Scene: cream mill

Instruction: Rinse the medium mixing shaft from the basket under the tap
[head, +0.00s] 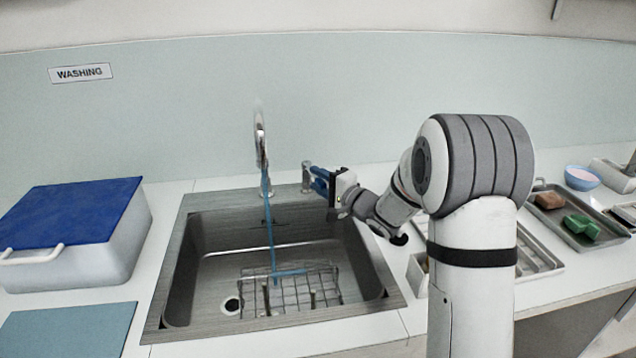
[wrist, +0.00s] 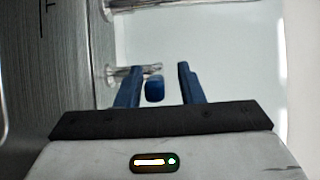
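The tap (head: 260,140) stands behind the sink, and a blue stream of water (head: 269,225) falls from it into the sink. A chrome post (head: 306,176) stands right of the tap. My gripper (head: 318,182) is at this post. In the wrist view my gripper (wrist: 155,82) is open, its blue fingers apart with a small blue piece (wrist: 154,90) between them, gaps on both sides. This piece appears to belong to the chrome fitting (wrist: 133,72). A wire basket (head: 325,275) sits in the sink. Small upright pieces show in it; I cannot tell which is the medium mixing shaft.
The steel sink (head: 375,285) has a round drain (head: 232,304) at left. A white tub with a blue lid (head: 75,212) and a blue-green mat (head: 68,330) are on the left. On the right are a tray (head: 580,240) with sponges and a pale blue bowl (head: 582,178).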

